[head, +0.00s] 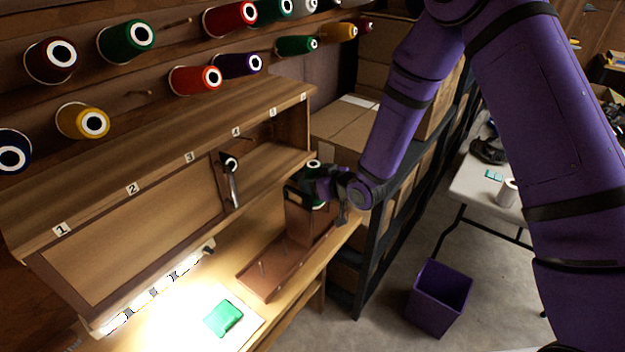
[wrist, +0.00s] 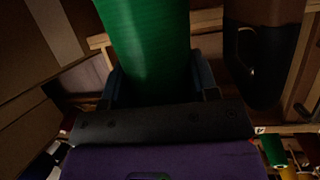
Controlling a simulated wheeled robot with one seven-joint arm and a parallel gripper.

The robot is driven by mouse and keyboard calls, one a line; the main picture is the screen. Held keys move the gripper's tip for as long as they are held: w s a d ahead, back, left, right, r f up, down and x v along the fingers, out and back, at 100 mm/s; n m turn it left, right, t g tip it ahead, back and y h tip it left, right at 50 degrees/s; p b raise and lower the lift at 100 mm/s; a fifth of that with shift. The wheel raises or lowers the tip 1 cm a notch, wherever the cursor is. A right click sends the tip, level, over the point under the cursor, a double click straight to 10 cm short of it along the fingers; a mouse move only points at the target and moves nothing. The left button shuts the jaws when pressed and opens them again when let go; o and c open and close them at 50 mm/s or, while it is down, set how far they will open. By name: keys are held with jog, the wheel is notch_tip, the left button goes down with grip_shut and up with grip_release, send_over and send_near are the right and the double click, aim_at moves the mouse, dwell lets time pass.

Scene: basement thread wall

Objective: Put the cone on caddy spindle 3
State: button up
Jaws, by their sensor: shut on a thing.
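A green cone (head: 313,165) with a white and black end is held in my gripper (head: 318,187). In the wrist view the green cone (wrist: 150,45) stands between the two dark fingers of my gripper (wrist: 160,75). The wooden caddy (head: 258,283) lies on the lit bench, with thin upright spindles along its tray and a taller brown part at its far end. In the head view the cone and gripper overlap the top of that far end. I cannot tell their exact height above it. Spindle numbers cannot be read, and the gripper hides the cone's lower part.
Numbered cubbies (head: 133,188) run along the shelf above the bench. Several thread cones, including a red one (head: 231,18), hang on wall pegs. Cardboard boxes (head: 345,125) stand behind the gripper. A purple bin (head: 440,298) is on the floor. A green item (head: 223,318) lies on the bench.

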jog(key=shift+a+f, duration=0.2)
jog(key=shift+f, duration=4.8)
jog(key=shift+f, duration=0.25)
jog(key=o, duration=1.1)
jog(key=shift+o, duration=0.2)
jog(key=shift+s, duration=0.1)
jog(key=shift+d, duration=0.1)
